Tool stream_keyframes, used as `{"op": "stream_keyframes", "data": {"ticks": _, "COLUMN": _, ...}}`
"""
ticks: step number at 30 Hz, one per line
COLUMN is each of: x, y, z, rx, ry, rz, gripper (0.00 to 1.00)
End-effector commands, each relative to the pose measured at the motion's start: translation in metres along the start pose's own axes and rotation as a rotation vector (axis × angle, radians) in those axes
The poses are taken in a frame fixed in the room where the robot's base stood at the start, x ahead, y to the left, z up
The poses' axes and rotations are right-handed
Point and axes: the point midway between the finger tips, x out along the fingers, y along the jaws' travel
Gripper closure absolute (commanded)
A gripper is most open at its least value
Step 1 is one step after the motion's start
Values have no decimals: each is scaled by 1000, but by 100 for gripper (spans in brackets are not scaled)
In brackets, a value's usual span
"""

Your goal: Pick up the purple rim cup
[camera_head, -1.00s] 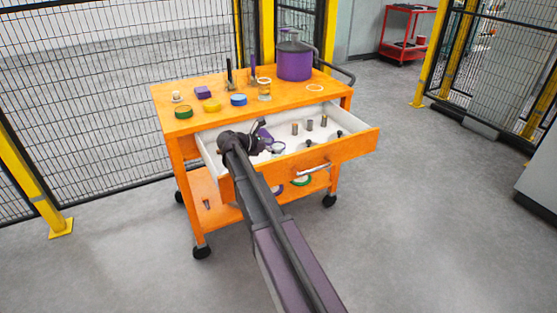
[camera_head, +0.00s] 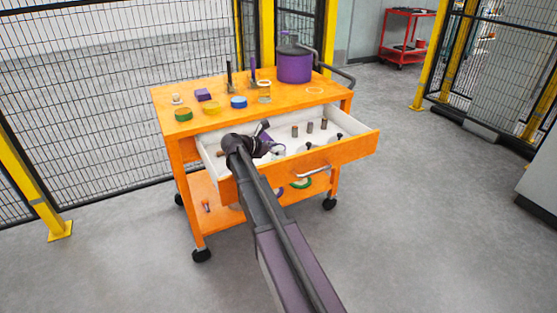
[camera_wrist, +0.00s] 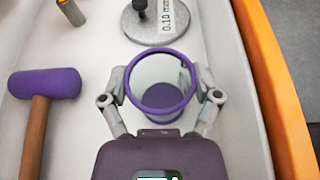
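The purple rim cup (camera_wrist: 160,82) stands in the white drawer, seen from above in the wrist view. It has a clear or pale wall, a purple rim and a purple bottom. My gripper (camera_wrist: 160,78) is open, with one finger on each side of the cup near its rim. No clear contact shows. In the head view my gripper (camera_head: 266,136) is down inside the open drawer (camera_head: 345,149), and the arm and gripper largely hide the cup there.
A purple-headed mallet (camera_wrist: 46,83) lies left of the cup. A grey weight disc (camera_wrist: 160,25) with a black knob lies beyond it. The drawer's orange front (camera_wrist: 270,80) runs close on the right. Several jars and rings, including a purple canister (camera_head: 294,66), stand on the cart top (camera_head: 190,88).

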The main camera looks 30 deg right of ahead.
Motion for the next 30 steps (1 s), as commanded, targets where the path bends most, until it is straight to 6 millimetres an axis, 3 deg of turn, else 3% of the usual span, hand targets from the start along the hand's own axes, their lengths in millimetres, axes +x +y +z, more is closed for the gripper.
{"op": "stream_keyframes", "data": {"ticks": 16, "x": -2, "y": 0, "z": 6, "rx": 0, "ry": 1, "rz": -1, "gripper": 67}}
{"op": "stream_keyframes", "data": {"ticks": 30, "x": -17, "y": 0, "z": 42, "rx": 0, "ry": 0, "rz": -1, "gripper": 67}}
